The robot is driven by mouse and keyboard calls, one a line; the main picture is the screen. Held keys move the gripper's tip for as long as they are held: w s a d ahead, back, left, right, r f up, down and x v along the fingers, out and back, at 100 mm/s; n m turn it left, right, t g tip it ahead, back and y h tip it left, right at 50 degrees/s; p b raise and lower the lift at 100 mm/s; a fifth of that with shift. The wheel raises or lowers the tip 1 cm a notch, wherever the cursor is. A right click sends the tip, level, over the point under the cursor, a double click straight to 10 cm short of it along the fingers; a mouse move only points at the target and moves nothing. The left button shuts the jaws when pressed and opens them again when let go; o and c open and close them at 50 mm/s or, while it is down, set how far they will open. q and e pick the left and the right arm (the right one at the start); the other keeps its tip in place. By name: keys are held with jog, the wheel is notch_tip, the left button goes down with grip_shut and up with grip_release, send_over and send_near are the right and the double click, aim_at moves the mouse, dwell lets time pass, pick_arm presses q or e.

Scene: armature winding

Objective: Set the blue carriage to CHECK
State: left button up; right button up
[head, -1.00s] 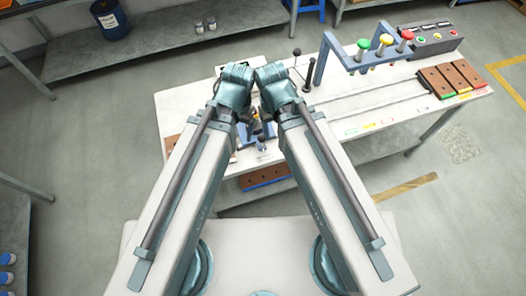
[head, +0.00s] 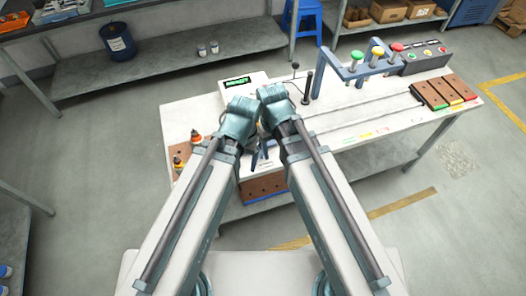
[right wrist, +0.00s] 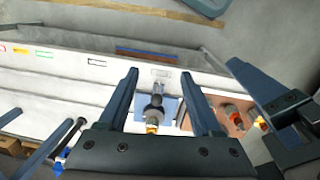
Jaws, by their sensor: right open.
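The blue carriage (right wrist: 172,106) shows in the right wrist view as a small blue plate on the white bench, with an upright dark and metal knob (right wrist: 155,104) and a yellow part below it. My right gripper (right wrist: 158,76) is open, its two fingers appearing on either side of the knob in the picture; I cannot tell how far above it they are, and no contact shows.
Coloured label frames (right wrist: 43,54) line the bench edge, their words unreadable. A blue frame with green, yellow and red buttons (head: 377,52) stands at the back, near a dark lever (head: 307,87). Brown blocks (head: 445,92) lie at the right end. A white display box (head: 240,83) stands behind my grippers.

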jog(key=shift+n+y, duration=0.5)
jog(key=shift+n, duration=0.2)
jog(key=w+a+f+b, duration=0.1)
jog(key=w, duration=0.3)
jog(key=w+a+f+b, duration=0.1)
jog(key=w, duration=0.2)
jog(key=w+a+f+b, duration=0.1)
jog(key=w+a, duration=0.1)
jog(key=w, duration=0.2)
jog(key=shift+w+f, duration=0.15)
jog(key=shift+w, duration=0.15)
jog(key=shift+d, duration=0.1)
notch_tip(320, 180, down, 14)
jog(key=b, duration=1.3)
jog(key=shift+s+b, duration=0.1)
jog(key=shift+b, duration=0.3)
grip_shut()
